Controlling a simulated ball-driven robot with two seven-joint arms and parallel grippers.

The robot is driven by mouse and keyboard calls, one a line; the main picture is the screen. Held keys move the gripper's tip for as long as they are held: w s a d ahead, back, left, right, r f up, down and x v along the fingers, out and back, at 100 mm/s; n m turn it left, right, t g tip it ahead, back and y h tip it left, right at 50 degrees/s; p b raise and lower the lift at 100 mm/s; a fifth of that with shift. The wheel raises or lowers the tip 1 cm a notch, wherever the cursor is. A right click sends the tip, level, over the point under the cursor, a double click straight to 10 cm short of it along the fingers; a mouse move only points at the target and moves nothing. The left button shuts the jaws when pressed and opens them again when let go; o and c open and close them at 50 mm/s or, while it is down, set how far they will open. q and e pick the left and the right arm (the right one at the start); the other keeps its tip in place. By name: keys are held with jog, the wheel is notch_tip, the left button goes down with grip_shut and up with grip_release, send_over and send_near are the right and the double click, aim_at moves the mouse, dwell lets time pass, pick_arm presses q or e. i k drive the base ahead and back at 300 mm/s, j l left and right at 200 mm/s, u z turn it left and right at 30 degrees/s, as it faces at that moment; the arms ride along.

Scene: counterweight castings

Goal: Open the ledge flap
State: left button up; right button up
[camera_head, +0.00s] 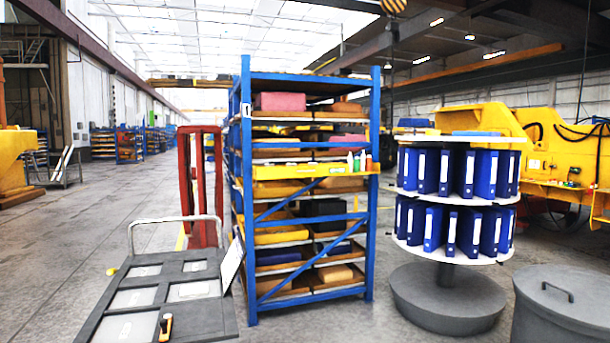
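A blue shelf rack (246,200) stands upright in the middle of the view. A yellow ledge (300,172) runs across its front at about mid-height, with several small bottles (358,161) at its right end. I cannot tell whether this ledge has a hinged flap or whether one is open. A tilted white-faced panel (232,264) stands at the right edge of a dark grey cart (200,322) at the lower left; its fixing is unclear. Neither of my grippers is in view.
The cart has pale inset panels, a rail (175,220) and an orange-handled item (165,327). A red frame (201,185) stands behind it. A round stand of blue binders (447,290) and a grey lidded bin (560,308) are at right. Floor (345,322) before the rack is clear.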

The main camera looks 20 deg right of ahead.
aim_at(286, 173)
jog(key=i+l+z, duration=0.6)
jog(key=i, duration=0.15)
jog(key=i+l+z, duration=0.25)
jog(key=i, duration=0.35)
jog(key=i+l+z, duration=0.1)
jog(key=i+z, duration=0.15)
jog(key=i, duration=0.35)
jog(key=i+u, duration=0.3)
jog(key=i, duration=0.25)
jog(key=i+u, duration=0.3)
jog(key=i, duration=0.3)
